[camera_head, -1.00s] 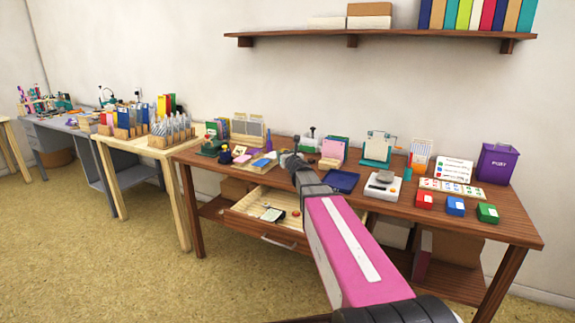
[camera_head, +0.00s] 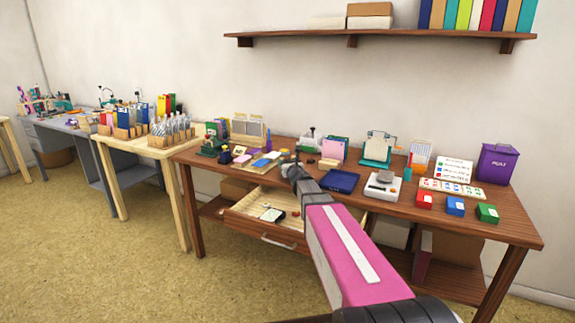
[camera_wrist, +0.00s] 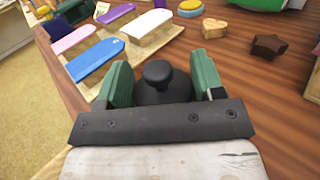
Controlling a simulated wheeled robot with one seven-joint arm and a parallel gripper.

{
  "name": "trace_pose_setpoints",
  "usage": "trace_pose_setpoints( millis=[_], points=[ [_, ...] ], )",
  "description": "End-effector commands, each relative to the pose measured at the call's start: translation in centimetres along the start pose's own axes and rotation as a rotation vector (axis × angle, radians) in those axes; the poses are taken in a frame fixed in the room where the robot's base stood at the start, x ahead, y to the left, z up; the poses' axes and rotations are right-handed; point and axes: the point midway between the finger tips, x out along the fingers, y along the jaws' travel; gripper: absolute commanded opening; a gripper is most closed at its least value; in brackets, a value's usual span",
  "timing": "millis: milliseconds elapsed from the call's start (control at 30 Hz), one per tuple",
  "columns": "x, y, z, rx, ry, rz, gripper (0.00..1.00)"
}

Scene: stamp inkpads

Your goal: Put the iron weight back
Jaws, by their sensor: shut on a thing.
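In the wrist view, the iron weight (camera_wrist: 158,93) is a dark, rounded body with a knob on top. It sits between the two green fingers of my gripper (camera_wrist: 160,80), which is shut on it. Its underside is hidden, so I cannot tell whether it touches anything below. I cannot make out the weight there.
A wooden rack (camera_wrist: 150,42) with coloured strips lies beyond the gripper in the wrist view. A heart-shaped block (camera_wrist: 214,28) and a dark star-shaped block (camera_wrist: 268,46) lie to its right. A blue tray (camera_head: 339,181) and a scale (camera_head: 382,187) stand right of the gripper.

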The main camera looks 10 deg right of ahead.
Motion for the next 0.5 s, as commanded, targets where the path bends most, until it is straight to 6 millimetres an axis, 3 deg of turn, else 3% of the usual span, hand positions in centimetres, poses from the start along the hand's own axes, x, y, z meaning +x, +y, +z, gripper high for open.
trace_pose_setpoints(
  millis=[67,100,133,500],
  points=[
    [0.00,0.03,-0.12,0.000,-0.002,0.002,0.00],
    [0.00,0.01,-0.17,0.000,0.000,0.000,0.75],
    [0.00,0.01,-0.16,0.000,0.000,0.000,0.84],
    [0.00,0.00,0.00,0.000,0.000,0.000,0.87]
  ],
)
